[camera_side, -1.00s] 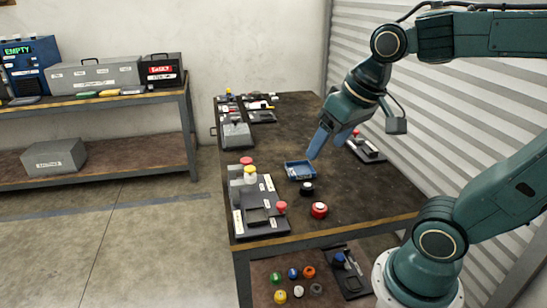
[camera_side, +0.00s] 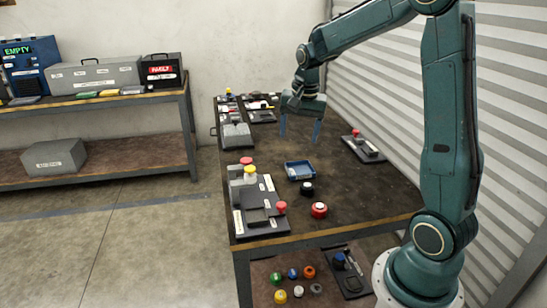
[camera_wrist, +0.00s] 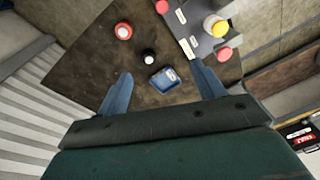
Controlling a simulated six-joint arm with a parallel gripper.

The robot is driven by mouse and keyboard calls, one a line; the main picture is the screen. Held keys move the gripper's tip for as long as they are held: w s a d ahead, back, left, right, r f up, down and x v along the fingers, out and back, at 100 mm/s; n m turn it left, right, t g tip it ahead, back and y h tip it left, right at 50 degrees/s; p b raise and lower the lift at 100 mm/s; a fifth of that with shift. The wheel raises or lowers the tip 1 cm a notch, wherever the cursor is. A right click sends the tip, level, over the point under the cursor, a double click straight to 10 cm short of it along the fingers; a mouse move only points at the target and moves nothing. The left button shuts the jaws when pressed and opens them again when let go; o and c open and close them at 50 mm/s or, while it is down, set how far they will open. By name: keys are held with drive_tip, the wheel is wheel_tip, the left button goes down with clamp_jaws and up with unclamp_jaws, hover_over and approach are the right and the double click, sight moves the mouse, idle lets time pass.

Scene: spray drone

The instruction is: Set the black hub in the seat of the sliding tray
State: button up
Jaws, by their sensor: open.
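The black hub (camera_side: 307,189) stands on the dark table, just in front of a small blue open bin. It also shows in the wrist view (camera_wrist: 148,56). A dark fixture (camera_side: 262,222) near the table's front left edge has a darker square area and a red knob. This looks like the sliding tray with its seat, but I cannot tell its slide position. My gripper (camera_side: 299,138) points down above the table, behind the blue bin. Its two blue fingers are apart with nothing between them, and it is away from the hub.
The blue bin (camera_side: 300,171) is beside the hub. A red round button (camera_side: 319,210) is in front of it. Grey blocks with a yellow knob (camera_side: 250,173) and a red knob stand left. Another fixture (camera_side: 362,149) lies at the right edge. The table's middle right is clear.

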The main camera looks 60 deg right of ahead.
drive_tip(key=w+d+f+m+g, duration=0.1)
drive_tip(key=w+d+f+m, duration=0.1)
drive_tip(key=d+f+m, duration=0.7)
drive_tip(key=n, duration=0.3)
hover_over(307, 186)
drive_tip(key=shift+y, duration=0.4)
drive_tip(key=shift+w+d+f, duration=0.1)
drive_tip(key=shift+f, duration=5.5)
drive_tip(key=shift+f, duration=0.1)
drive_tip(key=shift+f, duration=2.5)
drive_tip(key=c, duration=1.2)
drive_tip(key=shift+c, duration=0.2)
drive_tip(key=shift+r, duration=0.1)
